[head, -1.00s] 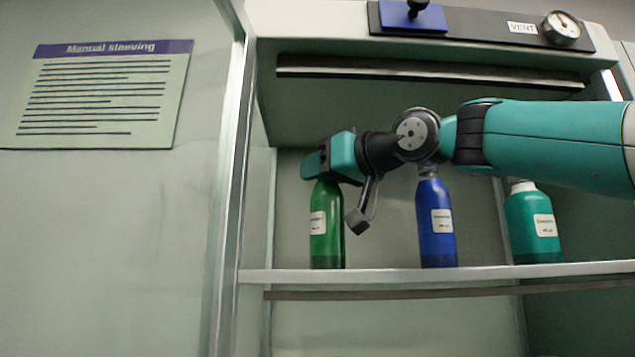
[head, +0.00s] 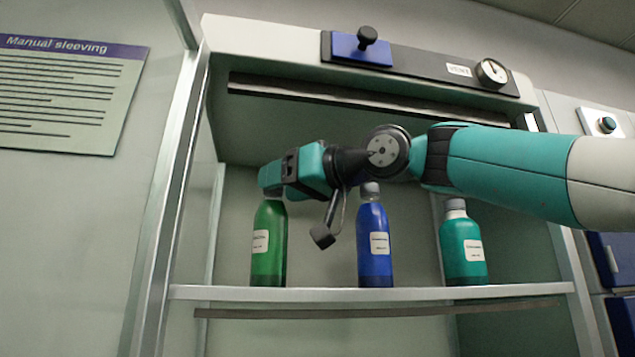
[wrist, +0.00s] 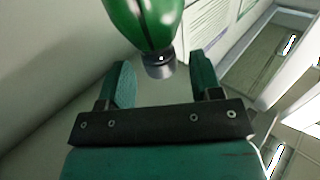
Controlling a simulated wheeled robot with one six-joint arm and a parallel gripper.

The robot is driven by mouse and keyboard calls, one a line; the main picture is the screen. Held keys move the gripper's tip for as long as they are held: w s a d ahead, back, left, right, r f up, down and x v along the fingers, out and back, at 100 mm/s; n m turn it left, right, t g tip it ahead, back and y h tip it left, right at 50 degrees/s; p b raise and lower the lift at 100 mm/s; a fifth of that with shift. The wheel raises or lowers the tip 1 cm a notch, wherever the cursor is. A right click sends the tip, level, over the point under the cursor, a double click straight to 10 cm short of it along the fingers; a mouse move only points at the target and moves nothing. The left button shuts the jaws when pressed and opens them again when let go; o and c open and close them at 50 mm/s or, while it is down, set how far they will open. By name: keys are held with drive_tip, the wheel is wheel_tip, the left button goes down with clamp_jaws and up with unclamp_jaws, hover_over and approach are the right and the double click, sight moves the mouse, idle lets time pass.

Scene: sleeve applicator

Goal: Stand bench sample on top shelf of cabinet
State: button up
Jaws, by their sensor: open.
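A green bottle (head: 269,245) with a white label stands upright on the cabinet's top shelf (head: 330,293), at its left end. In the wrist view the green bottle (wrist: 143,22) shows with its grey cap near the space between the fingers. My gripper (head: 271,182) is at the height of the bottle's top; in the wrist view my gripper (wrist: 160,85) has its two fingers spread apart, with clear space between each finger and the cap. The bottle's cap is mostly hidden behind the gripper in the head view.
A blue bottle (head: 374,245) and a teal bottle (head: 462,247) stand to the right on the same shelf. My arm passes in front of them. The cabinet's metal side post (head: 172,210) is at the left, and a dark bar (head: 370,98) runs above.

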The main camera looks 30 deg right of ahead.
drive_tip(key=b+v, duration=0.1)
drive_tip(key=v, duration=0.7)
drive_tip(key=shift+s+d, duration=0.1)
drive_tip(key=shift+s, duration=0.05)
